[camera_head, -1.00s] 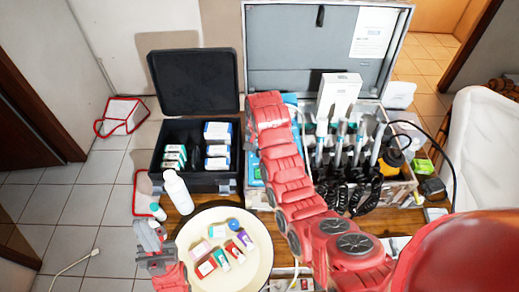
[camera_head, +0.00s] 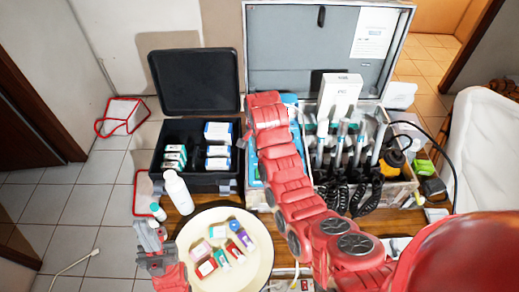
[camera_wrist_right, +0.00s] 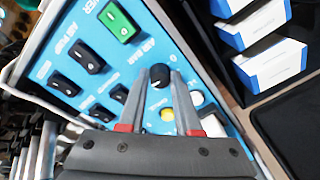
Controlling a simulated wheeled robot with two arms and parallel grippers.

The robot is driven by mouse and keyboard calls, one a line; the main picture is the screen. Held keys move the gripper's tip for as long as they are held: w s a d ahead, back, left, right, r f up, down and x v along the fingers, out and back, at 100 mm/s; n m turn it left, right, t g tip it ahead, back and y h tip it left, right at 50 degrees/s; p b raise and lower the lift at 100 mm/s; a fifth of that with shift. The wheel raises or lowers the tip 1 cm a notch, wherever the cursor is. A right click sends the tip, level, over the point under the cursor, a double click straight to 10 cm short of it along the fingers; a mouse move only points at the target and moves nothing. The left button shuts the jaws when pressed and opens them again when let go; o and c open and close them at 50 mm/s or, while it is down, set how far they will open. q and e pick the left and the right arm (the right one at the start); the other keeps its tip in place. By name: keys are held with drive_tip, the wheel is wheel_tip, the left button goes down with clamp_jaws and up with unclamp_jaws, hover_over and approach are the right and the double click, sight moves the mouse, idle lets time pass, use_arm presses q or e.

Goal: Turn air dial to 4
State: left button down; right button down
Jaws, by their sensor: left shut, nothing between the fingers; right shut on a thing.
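In the right wrist view, the black round air dial (camera_wrist_right: 160,74) sits on the blue control panel (camera_wrist_right: 160,20). My right gripper (camera_wrist_right: 161,80) has its two fingertips on either side of the dial and is shut on it. The number on the dial cannot be read. My left gripper (camera_head: 150,238) is shut and empty at the lower left, beside the cream plate (camera_head: 264,270).
A black open case (camera_head: 155,185) with boxes stands left of the unit. A white bottle (camera_head: 178,192) stands near the plate. Dental handpieces (camera_head: 340,145) stand right of my arm.

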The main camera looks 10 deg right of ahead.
drive_tip(key=c, duration=0.6)
unclamp_jaws()
drive_tip(key=shift+f, duration=0.1)
drive_tip(key=r+p, duration=0.4)
drive_tip(key=r, duration=0.1)
drive_tip(key=r+p, duration=0.2)
drive_tip(key=shift+s+r+p, duration=0.2)
drive_tip(key=shift+s+p, duration=0.15)
drive_tip(key=shift+p, duration=0.05)
wheel_tip(320, 180, up, 10)
drive_tip(key=s+p, duration=0.1)
drive_tip(key=p, duration=0.3)
drive_tip(key=shift+a, duration=0.2)
drive_tip(key=shift+s, duration=0.1)
